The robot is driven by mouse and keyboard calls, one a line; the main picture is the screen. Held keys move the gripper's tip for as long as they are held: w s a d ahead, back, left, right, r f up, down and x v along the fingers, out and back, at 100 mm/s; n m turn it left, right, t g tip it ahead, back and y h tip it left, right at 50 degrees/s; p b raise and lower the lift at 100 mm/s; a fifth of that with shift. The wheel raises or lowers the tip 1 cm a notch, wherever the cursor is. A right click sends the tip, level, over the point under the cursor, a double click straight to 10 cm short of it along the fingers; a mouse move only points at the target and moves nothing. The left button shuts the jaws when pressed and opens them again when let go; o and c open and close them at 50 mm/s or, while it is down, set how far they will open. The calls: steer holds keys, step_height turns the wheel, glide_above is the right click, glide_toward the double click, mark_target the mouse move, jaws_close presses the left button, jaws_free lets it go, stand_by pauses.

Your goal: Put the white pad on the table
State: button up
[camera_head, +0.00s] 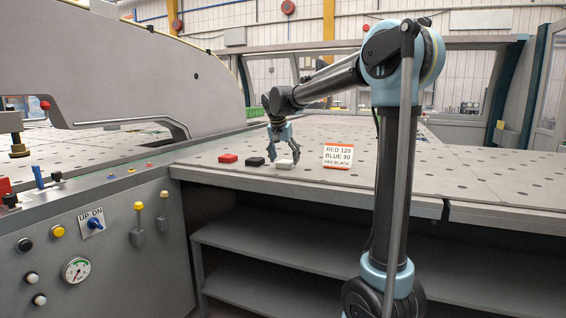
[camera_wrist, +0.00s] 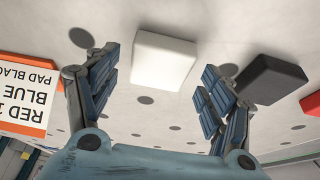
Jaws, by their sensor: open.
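The white pad (camera_head: 284,164) lies on the perforated grey table (camera_head: 450,172) near its front edge, at the right end of a row of pads. In the wrist view the white pad (camera_wrist: 164,60) is a light rounded block beyond the fingertips, near the gap between them. My gripper (camera_head: 284,154) is open and empty. It points down above the table close to the white pad, and in the wrist view its fingers (camera_wrist: 160,82) are spread wide with nothing between them. I cannot tell the exact height above the pad.
A black pad (camera_head: 255,161) and a red pad (camera_head: 228,158) lie left of the white pad. A sign (camera_head: 338,156) reading RED 120, BLUE 90, PAD BLACK stands to the right. A control panel (camera_head: 100,245) with knobs and a gauge is at the left. The table's right side is clear.

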steer(key=v, duration=1.1)
steer(key=shift+d+f, duration=0.1)
